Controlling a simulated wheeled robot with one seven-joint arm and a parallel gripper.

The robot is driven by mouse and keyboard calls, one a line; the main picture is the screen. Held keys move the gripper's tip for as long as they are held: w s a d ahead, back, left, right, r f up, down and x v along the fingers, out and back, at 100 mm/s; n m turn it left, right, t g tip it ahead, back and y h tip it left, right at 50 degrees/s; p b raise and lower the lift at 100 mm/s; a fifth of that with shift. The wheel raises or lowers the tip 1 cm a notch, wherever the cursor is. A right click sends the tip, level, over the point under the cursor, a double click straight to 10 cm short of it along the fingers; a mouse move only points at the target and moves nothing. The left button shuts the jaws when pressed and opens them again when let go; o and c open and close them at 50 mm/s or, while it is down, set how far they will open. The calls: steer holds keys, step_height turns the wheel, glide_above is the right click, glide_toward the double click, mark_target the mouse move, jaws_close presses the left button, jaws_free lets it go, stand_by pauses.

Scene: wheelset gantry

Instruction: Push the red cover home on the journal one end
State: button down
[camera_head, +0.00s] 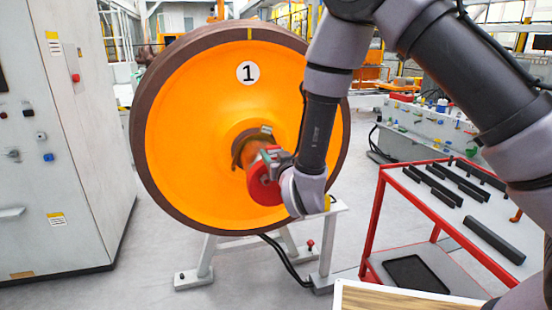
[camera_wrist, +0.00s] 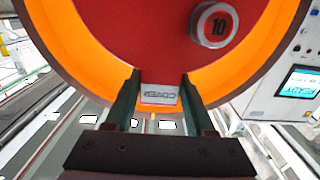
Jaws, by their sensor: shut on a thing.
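The orange wheel (camera_head: 205,130) marked 1 stands upright, with its hub and journal (camera_head: 238,160) pointing toward me. The red cover (camera_head: 262,188) is at the journal's outer end, in line with it; I cannot tell how far it sits on the journal. In the wrist view the red cover face (camera_wrist: 120,30) fills the upper middle and bears a round grey knob marked 10 (camera_wrist: 212,25). My gripper (camera_wrist: 160,82) is shut on the cover's pale tab (camera_wrist: 160,95), lettered COVER upside down. In the head view my wrist hides the cover's right side.
A grey cabinet (camera_head: 60,130) stands at the left. A pale stand (camera_head: 205,262) and a black cable (camera_head: 285,262) are under the wheel. A red-framed cart (camera_head: 372,215) with dark bars (camera_head: 494,240) stands at the right. A wooden-topped surface (camera_head: 400,300) is at the bottom.

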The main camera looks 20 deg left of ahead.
steer(key=shift+x, duration=1.15)
steer(key=shift+x, duration=1.7)
stand_by(0.5)
steer(key=shift+c, duration=0.8)
jaws_free()
steer(key=v, duration=1)
steer(key=shift+s+d, duration=0.2)
steer(key=shift+s, duration=0.15)
